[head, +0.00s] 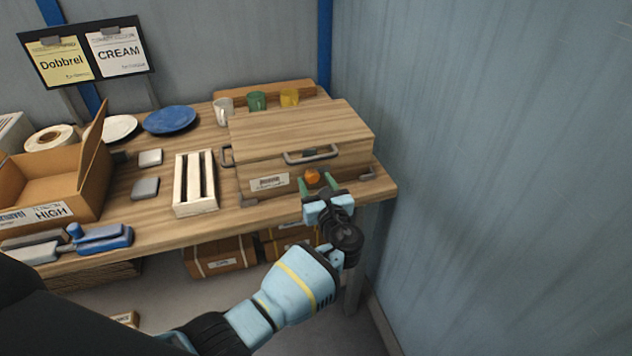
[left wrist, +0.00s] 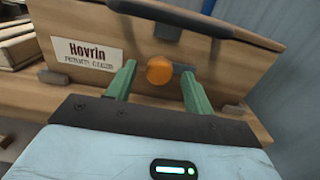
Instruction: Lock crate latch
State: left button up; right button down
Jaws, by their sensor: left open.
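The wooden crate (head: 285,122) stands on the right end of the workbench with its lid down. A grey handle (head: 311,155) is on its front near the lid. The orange latch knob (head: 312,177) sits on the crate's front below the handle; it also shows in the left wrist view (left wrist: 160,70). My left gripper (head: 317,184) is open in front of the crate, its green fingers on either side of the knob. I cannot tell whether the fingers touch it. A label reading "Hovrin" (left wrist: 91,54) is on the crate front. My right gripper is not in view.
A white slatted rack (head: 195,183) stands left of the crate. An open cardboard box (head: 55,180) and a blue plate (head: 170,119) are further left. Mugs (head: 257,101) stand behind the crate. A wall (head: 480,150) closes off the right side.

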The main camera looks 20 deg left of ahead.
pick_arm(q)
jog(key=shift+w+a, duration=0.2)
jog(key=shift+w, duration=0.15)
jog(key=shift+c, duration=0.2)
jog(key=c, duration=0.9)
